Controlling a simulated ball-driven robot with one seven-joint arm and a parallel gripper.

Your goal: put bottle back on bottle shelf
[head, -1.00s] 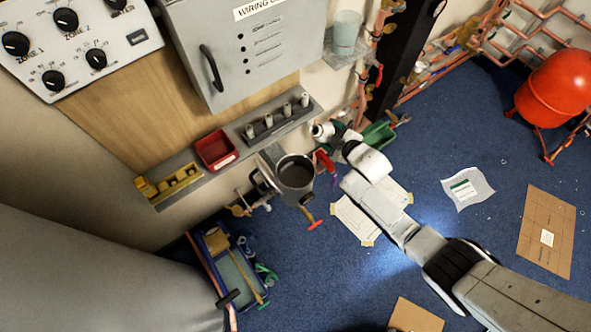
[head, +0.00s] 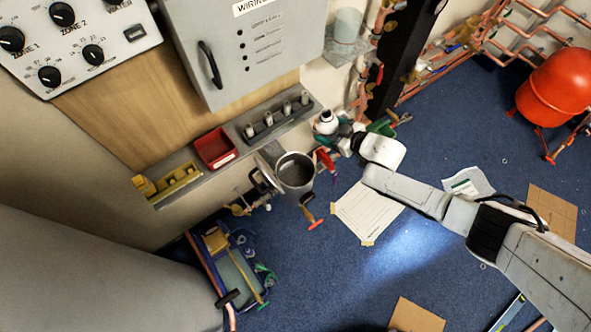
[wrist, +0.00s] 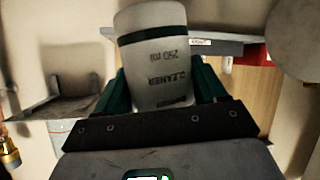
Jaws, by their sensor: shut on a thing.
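My gripper (head: 342,132) is shut on a white bottle (head: 325,122), held off the right end of the long grey wall shelf. In the wrist view the bottle (wrist: 158,60) stands between the green fingers (wrist: 160,92). It has a dark band and its text, "CLEANER 250 ml", reads upside down. A small grey bracket shelf (head: 340,56) on the wall above bears a pale translucent container (head: 347,27). I cannot tell for certain which shelf is the bottle shelf.
The long grey shelf (head: 222,168) holds a red bin (head: 214,147), a row of grey cylinders (head: 270,120) and a yellow block (head: 179,181). A grey pot (head: 296,172) is just left of my gripper. Copper pipes (head: 362,92) run up the wall. In the wrist view a grey bracket (wrist: 62,108) is at left.

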